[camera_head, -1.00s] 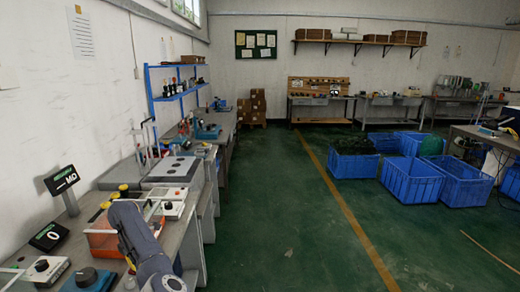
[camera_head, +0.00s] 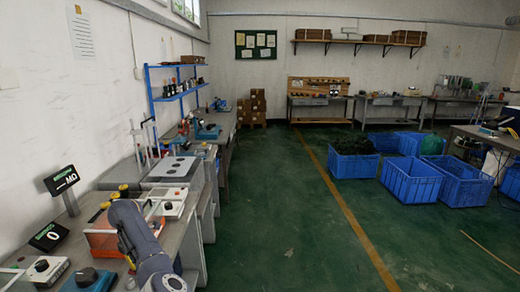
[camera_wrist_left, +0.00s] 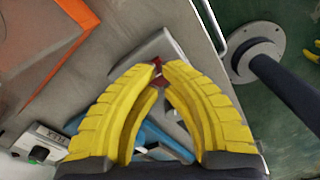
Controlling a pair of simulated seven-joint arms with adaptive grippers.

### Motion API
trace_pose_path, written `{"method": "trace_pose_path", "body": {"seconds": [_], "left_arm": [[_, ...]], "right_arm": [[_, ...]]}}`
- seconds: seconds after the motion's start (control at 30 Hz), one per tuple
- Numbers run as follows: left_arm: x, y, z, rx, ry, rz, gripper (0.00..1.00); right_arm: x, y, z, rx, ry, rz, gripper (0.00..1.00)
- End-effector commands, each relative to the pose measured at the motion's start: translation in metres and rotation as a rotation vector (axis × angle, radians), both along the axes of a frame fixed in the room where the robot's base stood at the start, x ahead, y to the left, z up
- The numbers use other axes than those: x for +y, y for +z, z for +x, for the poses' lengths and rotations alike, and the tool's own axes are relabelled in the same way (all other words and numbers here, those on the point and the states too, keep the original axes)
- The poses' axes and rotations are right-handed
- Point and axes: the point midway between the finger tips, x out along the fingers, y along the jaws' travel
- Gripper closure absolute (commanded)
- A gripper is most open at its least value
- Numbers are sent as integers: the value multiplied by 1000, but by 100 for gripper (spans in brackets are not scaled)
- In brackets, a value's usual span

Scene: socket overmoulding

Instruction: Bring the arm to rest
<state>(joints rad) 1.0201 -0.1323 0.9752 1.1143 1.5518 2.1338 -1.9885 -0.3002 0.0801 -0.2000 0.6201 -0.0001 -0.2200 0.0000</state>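My left arm (camera_head: 145,245) reaches over the workbench at the lower left of the head view; its gripper is hidden there. In the left wrist view, the left gripper's (camera_wrist_left: 163,68) two yellow fingers bend inward. Their tips nearly meet, with a narrow gap. A small dark red part (camera_wrist_left: 158,76) shows at the tips; it looks to lie beyond them, though I cannot be sure. A grey and blue device (camera_wrist_left: 155,140) shows behind the fingers. My right gripper is in neither view.
The workbench (camera_head: 185,240) along the left wall holds an orange-edged tray (camera_head: 100,240), a white control box (camera_head: 165,208), a black-topped blue device (camera_head: 90,280) and a display (camera_head: 62,181). The green floor (camera_head: 270,220) to the right is open. Blue crates (camera_head: 410,182) stand farther right.

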Motion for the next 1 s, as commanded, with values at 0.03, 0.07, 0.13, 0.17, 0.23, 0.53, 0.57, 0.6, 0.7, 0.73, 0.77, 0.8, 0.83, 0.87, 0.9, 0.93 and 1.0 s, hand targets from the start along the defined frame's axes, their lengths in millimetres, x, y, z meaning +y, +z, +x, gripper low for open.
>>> {"method": "trace_pose_path", "body": {"seconds": [0.03, 0.07, 0.13, 0.17, 0.23, 0.53, 0.57, 0.6, 0.7, 0.73, 0.77, 0.8, 0.83, 0.87, 0.9, 0.93, 1.0], "left_arm": [[1, -9, -1, 2, -1, 0, 100], [1, -8, 0, -1, 1, 0, 100], [0, 5, 1, -4, 2, 0, 100], [0, 8, 0, -3, 3, -1, 100], [0, 14, 0, -2, 1, 0, 100], [0, 22, 0, -1, 0, 0, 100], [0, 22, 0, -1, 0, 0, 100], [0, 22, 0, -1, 0, 0, 100], [0, 22, 0, -1, 0, 0, 100], [0, 22, 0, -1, 0, 0, 100], [0, 22, 0, -1, 1, 0, 100], [1, 22, 0, 1, 2, 5, 100], [3, 21, -1, 4, 4, 14, 100], [6, 21, -2, 9, 7, 30, 100], [12, 19, -5, 19, 13, 65, 100], [19, 18, -7, 29, 21, 100, 100], [40, 17, -14, 54, 43, 218, 100]], "right_arm": [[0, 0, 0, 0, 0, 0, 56], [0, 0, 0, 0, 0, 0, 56], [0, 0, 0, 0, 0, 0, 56], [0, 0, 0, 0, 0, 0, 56], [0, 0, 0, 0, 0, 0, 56], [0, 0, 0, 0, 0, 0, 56], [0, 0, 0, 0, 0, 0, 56], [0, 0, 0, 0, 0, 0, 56], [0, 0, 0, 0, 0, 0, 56], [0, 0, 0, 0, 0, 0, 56], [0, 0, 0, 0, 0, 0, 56], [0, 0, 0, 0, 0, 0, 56], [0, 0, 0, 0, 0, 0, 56], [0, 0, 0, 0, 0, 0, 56], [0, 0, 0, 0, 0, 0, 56], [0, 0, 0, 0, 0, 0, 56], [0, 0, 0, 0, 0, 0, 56]]}}
